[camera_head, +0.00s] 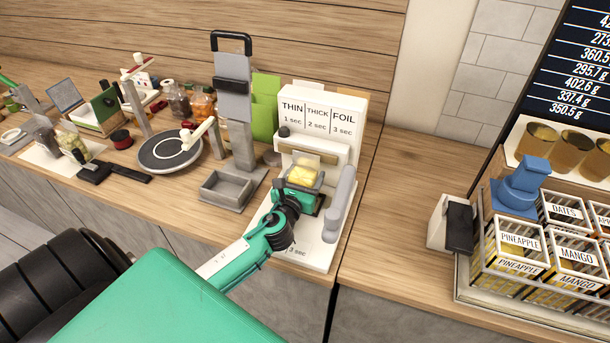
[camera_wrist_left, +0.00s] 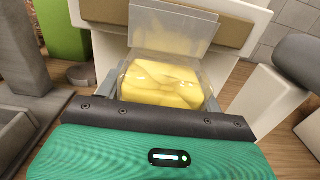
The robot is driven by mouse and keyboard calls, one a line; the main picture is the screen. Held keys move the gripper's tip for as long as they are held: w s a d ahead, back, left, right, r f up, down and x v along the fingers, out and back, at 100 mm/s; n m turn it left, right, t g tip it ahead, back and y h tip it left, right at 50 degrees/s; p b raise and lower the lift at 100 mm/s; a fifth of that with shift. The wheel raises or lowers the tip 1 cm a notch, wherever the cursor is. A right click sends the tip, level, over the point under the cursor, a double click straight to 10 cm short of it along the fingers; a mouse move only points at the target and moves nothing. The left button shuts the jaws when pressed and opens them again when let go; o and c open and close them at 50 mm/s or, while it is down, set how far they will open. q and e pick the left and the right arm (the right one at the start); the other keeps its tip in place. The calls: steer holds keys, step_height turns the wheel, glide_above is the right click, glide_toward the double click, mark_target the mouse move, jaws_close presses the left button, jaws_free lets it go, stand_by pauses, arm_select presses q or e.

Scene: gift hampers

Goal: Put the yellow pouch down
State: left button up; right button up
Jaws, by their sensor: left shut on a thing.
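The yellow pouch (camera_head: 302,175) is a clear bag with yellow contents. My left gripper (camera_head: 300,188) is shut on it and holds it in front of the white sealing machine (camera_head: 335,102), whose labels read THIN, THICK and FOIL. In the left wrist view the pouch (camera_wrist_left: 162,82) stands upright, its clear empty top in front of a brown strip on the machine. I cannot tell whether its bottom touches anything. My right gripper does not show.
A grey machine arm (camera_head: 343,198) stands right of the pouch. A grey open tray (camera_head: 228,188) with a tall post stands left. A round dark turntable (camera_head: 168,150) is further left. Bare counter lies between.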

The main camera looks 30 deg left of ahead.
arm_select(q)
steer(key=shift+f, duration=0.1)
steer(key=o, duration=1.1)
steer(key=shift+s, duration=0.2)
steer(key=b+v, duration=0.2)
steer(key=v, duration=0.8)
steer(key=shift+b, duration=0.35)
steer(key=shift+s+d, duration=0.1)
steer(key=shift+s, duration=0.65)
